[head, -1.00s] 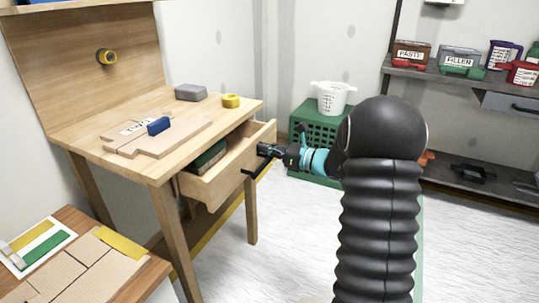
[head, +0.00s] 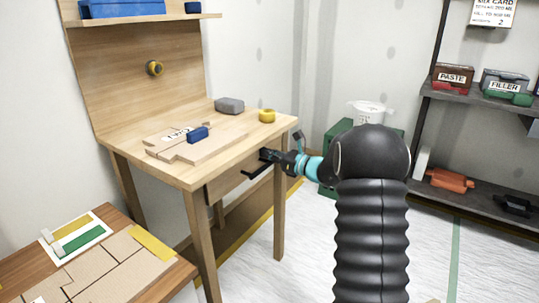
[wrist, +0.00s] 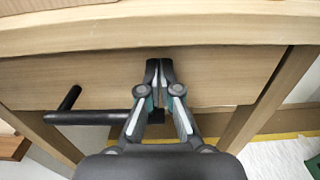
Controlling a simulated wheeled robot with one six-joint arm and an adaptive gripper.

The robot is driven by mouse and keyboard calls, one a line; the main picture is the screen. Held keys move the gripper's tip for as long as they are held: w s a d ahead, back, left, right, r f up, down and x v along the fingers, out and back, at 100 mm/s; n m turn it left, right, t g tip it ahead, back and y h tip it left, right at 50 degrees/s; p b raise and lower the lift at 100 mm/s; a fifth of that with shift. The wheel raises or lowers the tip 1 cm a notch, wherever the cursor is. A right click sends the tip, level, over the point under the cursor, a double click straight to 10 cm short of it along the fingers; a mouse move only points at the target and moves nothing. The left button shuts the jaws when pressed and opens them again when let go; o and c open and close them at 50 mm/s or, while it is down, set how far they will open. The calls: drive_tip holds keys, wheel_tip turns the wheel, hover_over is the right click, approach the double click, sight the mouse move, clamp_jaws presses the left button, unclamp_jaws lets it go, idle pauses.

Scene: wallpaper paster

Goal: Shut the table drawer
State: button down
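The wooden table (head: 225,150) stands at the left in the head view. Its drawer (head: 228,184) sits in under the tabletop, with the front about level with the table frame; no open interior shows. In the wrist view the drawer front (wrist: 225,75) fills the space below the tabletop edge. The dark bar handle (wrist: 92,117) runs left of my gripper, its right end by the fingers. My gripper (wrist: 160,66) is shut, with its fingertips at the drawer front; it does not appear to grip the handle. In the head view my gripper (head: 268,156) is at the drawer's right part.
A grey block (head: 229,105), a yellow tape roll (head: 267,116) and a blue block (head: 197,135) lie on the tabletop. A lower wooden table (head: 180,275) stands front left. A green crate (head: 330,155) and a shelf (head: 470,108) are behind my arm. White floor is open at the right.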

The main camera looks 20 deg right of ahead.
drive_tip(key=shift+w+a+r, duration=0.1)
drive_tip(key=shift+a+r, duration=0.05)
drive_tip(key=shift+a, duration=0.05)
drive_tip(key=b+v, duration=0.1)
drive_tip(key=v, duration=1.3)
drive_tip(key=shift+d, duration=0.2)
